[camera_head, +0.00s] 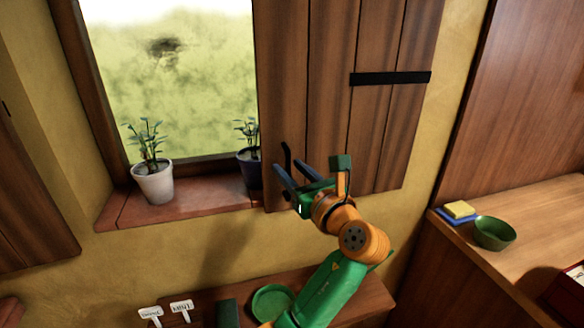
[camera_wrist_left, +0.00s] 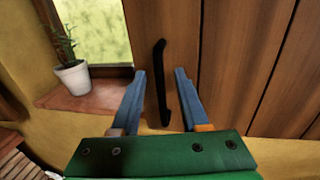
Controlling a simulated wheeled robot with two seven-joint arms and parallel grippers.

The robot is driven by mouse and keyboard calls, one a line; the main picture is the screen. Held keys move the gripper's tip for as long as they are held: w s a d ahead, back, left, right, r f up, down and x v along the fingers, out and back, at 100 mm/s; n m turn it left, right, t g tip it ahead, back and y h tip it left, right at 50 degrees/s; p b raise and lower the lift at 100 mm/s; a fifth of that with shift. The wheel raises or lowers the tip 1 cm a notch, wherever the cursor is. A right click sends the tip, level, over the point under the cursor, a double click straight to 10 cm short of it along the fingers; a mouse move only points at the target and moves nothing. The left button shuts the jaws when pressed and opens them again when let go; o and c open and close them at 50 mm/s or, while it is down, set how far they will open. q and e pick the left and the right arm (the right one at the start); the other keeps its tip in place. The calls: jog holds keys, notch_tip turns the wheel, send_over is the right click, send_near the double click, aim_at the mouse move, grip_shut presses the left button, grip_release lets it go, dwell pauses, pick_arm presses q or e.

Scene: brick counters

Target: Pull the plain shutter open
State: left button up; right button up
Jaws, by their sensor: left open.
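The plain wooden shutter (camera_head: 310,90) of brown boards hangs at the right side of the window, covering its right edge. A black strap (camera_head: 390,78) crosses it near its right side. A black upright handle (camera_wrist_left: 162,85) is on its left part, and its tip also shows in the head view (camera_head: 287,155). My left gripper (camera_head: 284,170) is open at the shutter's lower left. In the wrist view, its two blue fingers (camera_wrist_left: 160,75) appear on either side of the handle, with gaps. I cannot tell how deep the handle sits between them. My right gripper is not in view.
A white potted plant (camera_head: 153,180) and a dark pot (camera_head: 249,166), partly behind the shutter, stand on the sill (camera_head: 190,207). Below are small signs (camera_head: 181,307) and a green dish (camera_head: 271,302). A green bowl (camera_head: 494,233) and sponges (camera_head: 458,210) sit on the right counter.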

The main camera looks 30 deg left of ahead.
pick_arm(q)
jog(key=shift+d, duration=0.1)
jog(key=shift+c, duration=0.5)
grip_shut()
dwell(0.8)
